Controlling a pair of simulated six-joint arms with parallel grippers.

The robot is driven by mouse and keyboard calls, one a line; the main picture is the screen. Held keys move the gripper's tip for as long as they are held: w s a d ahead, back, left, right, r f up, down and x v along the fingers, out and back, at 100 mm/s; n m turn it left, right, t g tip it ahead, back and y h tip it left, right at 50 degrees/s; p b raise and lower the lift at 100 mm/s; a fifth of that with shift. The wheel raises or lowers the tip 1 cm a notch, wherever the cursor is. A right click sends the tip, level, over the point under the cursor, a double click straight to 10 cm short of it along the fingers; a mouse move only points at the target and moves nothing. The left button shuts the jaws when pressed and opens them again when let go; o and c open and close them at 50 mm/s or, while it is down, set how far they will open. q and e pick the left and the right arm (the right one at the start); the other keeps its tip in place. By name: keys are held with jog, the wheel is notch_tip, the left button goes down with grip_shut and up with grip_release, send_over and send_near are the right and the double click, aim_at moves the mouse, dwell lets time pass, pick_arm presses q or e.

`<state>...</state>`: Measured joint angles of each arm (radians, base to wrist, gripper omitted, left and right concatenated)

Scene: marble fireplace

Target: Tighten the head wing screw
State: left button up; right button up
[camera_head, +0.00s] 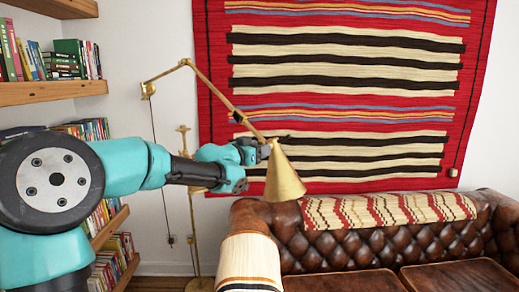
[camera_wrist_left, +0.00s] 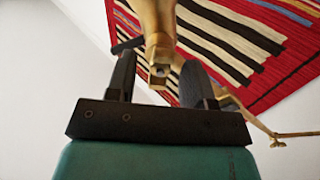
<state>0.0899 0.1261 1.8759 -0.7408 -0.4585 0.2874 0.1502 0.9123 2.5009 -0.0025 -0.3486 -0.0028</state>
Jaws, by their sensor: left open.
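A brass floor lamp has a cone-shaped head (camera_head: 284,180) hanging at the end of its jointed arm (camera_head: 215,85). My left gripper (camera_head: 262,150) is at the top of the cone, close to where the arm joins the head. In the left wrist view, the open fingers of my left gripper (camera_wrist_left: 160,78) stand on either side of a brass fitting (camera_wrist_left: 158,58), with gaps between. The fitting has a small dark spot at its lower end. I cannot clearly make out the head wing screw. My right gripper is not in view.
A brown leather sofa (camera_head: 375,245) with a striped throw (camera_head: 390,209) stands below right. A red striped rug (camera_head: 345,108) hangs on the wall behind. Bookshelves (camera_head: 50,93) line the left. The lamp's pole (camera_head: 192,235) stands behind my left arm.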

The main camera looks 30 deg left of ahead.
pick_arm(q)
jog(key=v, duration=1.7)
jog(key=shift+w, duration=0.1)
